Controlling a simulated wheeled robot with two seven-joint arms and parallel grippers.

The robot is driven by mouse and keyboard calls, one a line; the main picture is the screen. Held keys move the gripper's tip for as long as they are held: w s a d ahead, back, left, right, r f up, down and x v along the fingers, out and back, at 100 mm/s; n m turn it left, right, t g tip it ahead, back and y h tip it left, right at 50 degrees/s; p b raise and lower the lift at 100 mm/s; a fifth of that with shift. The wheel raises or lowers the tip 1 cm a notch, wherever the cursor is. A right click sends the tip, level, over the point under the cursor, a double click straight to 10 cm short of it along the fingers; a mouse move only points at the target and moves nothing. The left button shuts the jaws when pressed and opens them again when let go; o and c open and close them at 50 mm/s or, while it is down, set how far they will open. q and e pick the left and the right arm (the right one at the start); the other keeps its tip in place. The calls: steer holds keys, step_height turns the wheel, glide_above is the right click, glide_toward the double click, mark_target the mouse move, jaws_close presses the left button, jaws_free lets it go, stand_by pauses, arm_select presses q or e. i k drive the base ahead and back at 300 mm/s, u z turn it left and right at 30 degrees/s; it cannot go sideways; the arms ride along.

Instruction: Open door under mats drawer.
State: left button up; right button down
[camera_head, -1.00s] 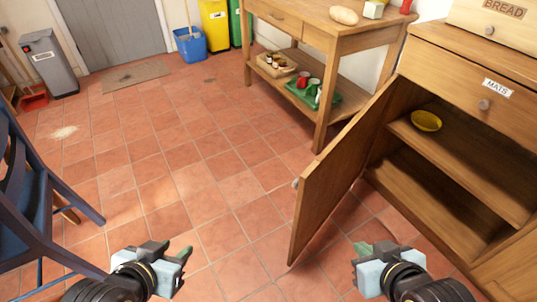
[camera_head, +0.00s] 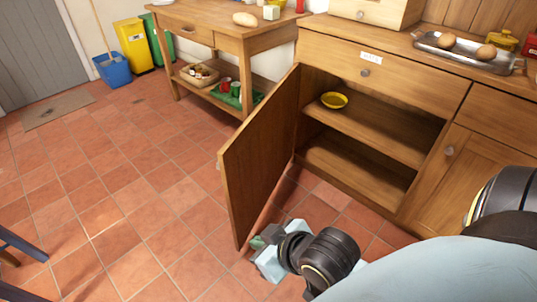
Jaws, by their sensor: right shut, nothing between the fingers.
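The mats drawer (camera_head: 395,80), with a small white label and a round knob, is closed in the wooden cabinet. The door (camera_head: 258,150) under it stands wide open, swung out to the left, with its round knob at the left edge. Inside, a yellow bowl (camera_head: 334,100) sits on the upper shelf, and the lower shelf looks empty. My right gripper (camera_head: 258,243) is shut and empty, low near the door's bottom corner; I cannot tell whether it touches the door. My left gripper is not in view.
A wooden side table (camera_head: 225,38) with a lower shelf stands behind the door. A tray with brown round items (camera_head: 447,40) is on the counter. A blue chair (camera_head: 22,245) is at the lower left. The tiled floor left of the door is clear.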

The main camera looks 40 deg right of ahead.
mark_target(252, 163)
steer(key=u, duration=0.1)
steer(key=k, duration=0.25)
steer(key=z, duration=0.95)
steer(key=i, duration=1)
